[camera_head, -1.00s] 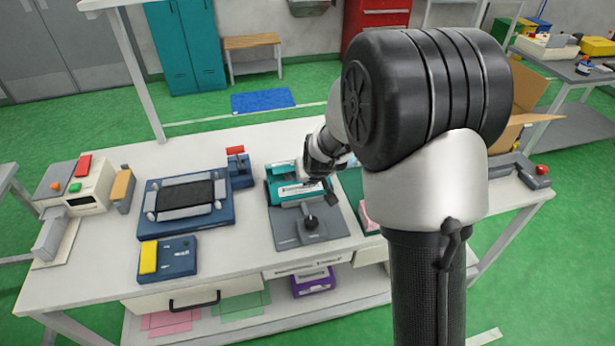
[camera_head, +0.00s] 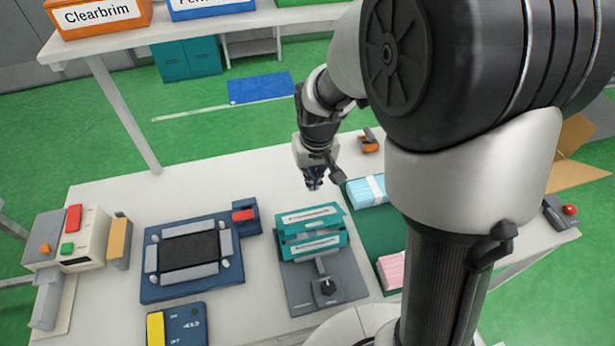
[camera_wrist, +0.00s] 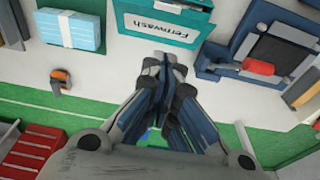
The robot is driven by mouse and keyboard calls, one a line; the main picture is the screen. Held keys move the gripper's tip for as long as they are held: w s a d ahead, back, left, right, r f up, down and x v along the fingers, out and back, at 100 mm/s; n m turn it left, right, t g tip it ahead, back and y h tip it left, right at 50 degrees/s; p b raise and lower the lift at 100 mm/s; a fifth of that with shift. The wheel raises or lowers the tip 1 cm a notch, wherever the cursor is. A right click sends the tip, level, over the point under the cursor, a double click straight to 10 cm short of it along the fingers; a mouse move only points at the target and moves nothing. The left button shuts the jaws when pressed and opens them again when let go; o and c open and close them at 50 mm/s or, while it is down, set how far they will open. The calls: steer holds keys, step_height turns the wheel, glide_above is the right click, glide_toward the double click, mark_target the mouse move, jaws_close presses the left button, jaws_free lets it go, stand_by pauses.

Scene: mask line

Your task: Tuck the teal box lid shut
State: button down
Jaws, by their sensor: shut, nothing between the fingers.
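The teal box (camera_head: 312,240) sits on a grey fixture (camera_head: 325,285) with a black knob, near the middle of the bench. Its lid (camera_head: 308,215) stands raised at the back, with a white label; whether any flap is tucked cannot be told. In the wrist view the teal box (camera_wrist: 165,15) shows at the top with a label reading "Fernwash". My gripper (camera_head: 314,184) is above the bench behind the box, apart from it. In the wrist view my gripper (camera_wrist: 165,75) has its fingers together with nothing between them.
Left of the box is a dark blue press frame (camera_head: 190,262) with a red-handled block (camera_head: 243,216). To the right is a green mat (camera_head: 365,222) with light blue packs (camera_head: 367,190) and pink packs (camera_head: 391,270). An orange tool (camera_head: 370,140) lies at the back. An overhead shelf holds labelled bins (camera_head: 98,16).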

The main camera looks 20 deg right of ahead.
steer(key=f+b, duration=0.1)
steer(key=f, duration=0.6)
steer(key=f+b, duration=0.1)
steer(key=f, duration=0.2)
steer(key=shift+w+f+b, duration=0.25)
steer(key=shift+w+b, duration=0.05)
steer(key=shift+s+f, duration=0.7)
steer(key=shift+f, duration=0.15)
steer(key=shift+s+f+b, duration=0.3)
steer(key=shift+f, duration=0.1)
